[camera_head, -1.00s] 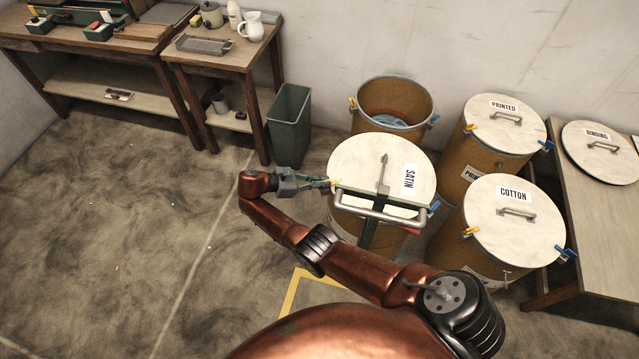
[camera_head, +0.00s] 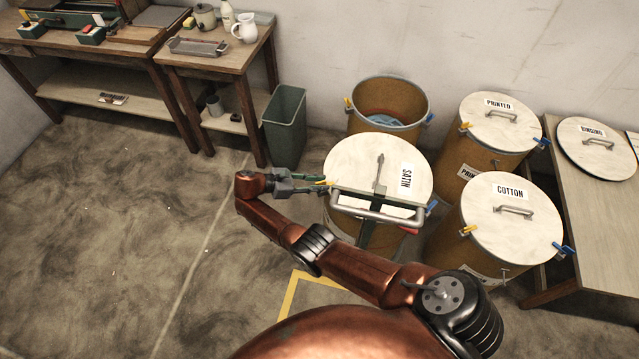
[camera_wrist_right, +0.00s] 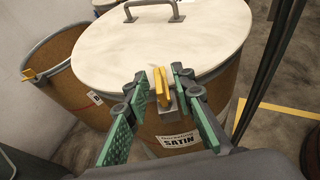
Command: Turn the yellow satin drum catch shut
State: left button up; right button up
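The satin drum (camera_head: 346,160) has a pale round lid labelled SATIN and stands right of my right gripper in the head view. Its yellow catch (camera_wrist_right: 162,88) is on the rim, above the SATIN label on the drum side in the right wrist view. The catch lever looks upright there. My right gripper (camera_wrist_right: 158,82) has its green-padded fingers spread, one on each side of the catch, with gaps visible. In the head view the gripper (camera_head: 318,187) reaches the drum's left rim and partly hides the catch. My left gripper is not in view.
A grey tubular handle (camera_head: 378,214) crosses the satin drum's front. An open drum (camera_head: 387,88) stands behind it, with printed (camera_head: 500,130) and cotton (camera_head: 515,215) drums to the right. The left floor is clear.

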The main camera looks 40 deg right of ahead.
jog(key=v, duration=0.7)
jog(key=shift+a, duration=0.2)
jog(key=shift+r, duration=0.1)
dwell(0.4)
